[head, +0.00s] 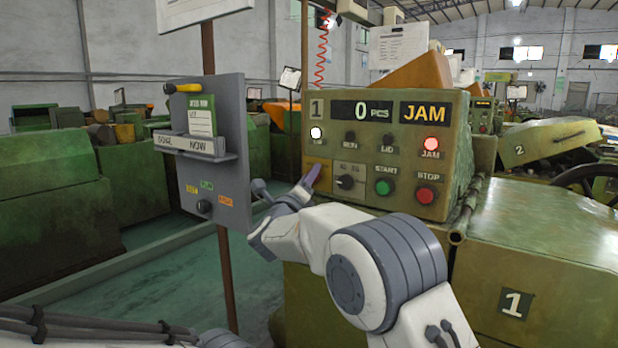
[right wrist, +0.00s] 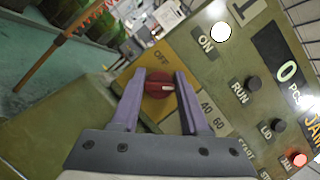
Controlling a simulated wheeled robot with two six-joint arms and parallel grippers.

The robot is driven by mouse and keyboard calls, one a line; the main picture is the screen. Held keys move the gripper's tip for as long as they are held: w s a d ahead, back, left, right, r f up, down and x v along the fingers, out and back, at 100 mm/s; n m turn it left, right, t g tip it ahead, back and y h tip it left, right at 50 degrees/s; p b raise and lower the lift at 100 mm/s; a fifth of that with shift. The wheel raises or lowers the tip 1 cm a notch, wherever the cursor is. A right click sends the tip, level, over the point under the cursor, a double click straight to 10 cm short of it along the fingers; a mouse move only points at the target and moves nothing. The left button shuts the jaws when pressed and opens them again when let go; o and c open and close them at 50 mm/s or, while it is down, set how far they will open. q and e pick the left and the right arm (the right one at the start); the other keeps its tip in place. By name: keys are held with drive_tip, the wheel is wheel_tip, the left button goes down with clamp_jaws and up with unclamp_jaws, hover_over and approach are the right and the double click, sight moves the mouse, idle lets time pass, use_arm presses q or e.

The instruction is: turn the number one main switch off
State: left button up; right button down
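The machine-one main switch is a red rotary knob (right wrist: 158,85) on a yellow plate (right wrist: 160,57) marked OFF, seen in the right wrist view. A pale mark on the knob points right in that view. My right gripper (right wrist: 160,76) has its two purple fingers spread on either side of the knob, close to its edges; a firm grip does not show. In the head view the right gripper (head: 311,178) is at the lower left of the panel (head: 385,115), in front of the yellow plate (head: 320,170), and hides the knob. My left gripper is not in view.
The panel shows a lit white ON lamp (head: 316,132) and a lit red JAM lamp (head: 431,144). A black selector (head: 345,182), green START button (head: 385,187) and red STOP button (head: 425,195) sit near my gripper. A grey board (head: 211,150) on a post stands to the left.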

drive_tip(key=shift+n, duration=0.3)
drive_tip(key=n+y+p, duration=0.1)
drive_tip(key=n, duration=0.2)
drive_tip(key=shift+r+g+y+p, duration=0.1)
drive_tip(key=shift+g+y+p, duration=0.2)
drive_tip(key=shift+p, duration=0.1)
drive_tip(key=n+g+p, duration=0.1)
drive_tip(key=n+p, duration=0.2)
drive_tip(key=p, duration=0.1)
drive_tip(key=n+g+y+p, duration=0.1)
drive_tip(key=n+p, duration=0.2)
drive_tip(key=p, duration=0.1)
drive_tip(key=shift+r+n+y, duration=0.2)
drive_tip(key=shift+n+y, duration=0.1)
drive_tip(key=shift+n, duration=0.1)
drive_tip(key=n+g+p, duration=0.1)
drive_tip(key=n+p, duration=0.1)
drive_tip(key=p, duration=0.3)
drive_tip(key=n+g+p, duration=0.1)
drive_tip(key=n+p, duration=0.1)
drive_tip(key=p, duration=0.3)
drive_tip(key=n+g+p, duration=0.1)
drive_tip(key=n+p, duration=0.1)
drive_tip(key=p, duration=0.3)
drive_tip(key=shift+f+h+p, duration=0.25)
drive_tip(key=shift+h+p, duration=0.1)
drive_tip(key=shift+h, duration=0.05)
drive_tip(key=shift+f+n+p, duration=0.25)
drive_tip(key=shift+n+p, duration=0.15)
drive_tip(key=shift+p, duration=0.3)
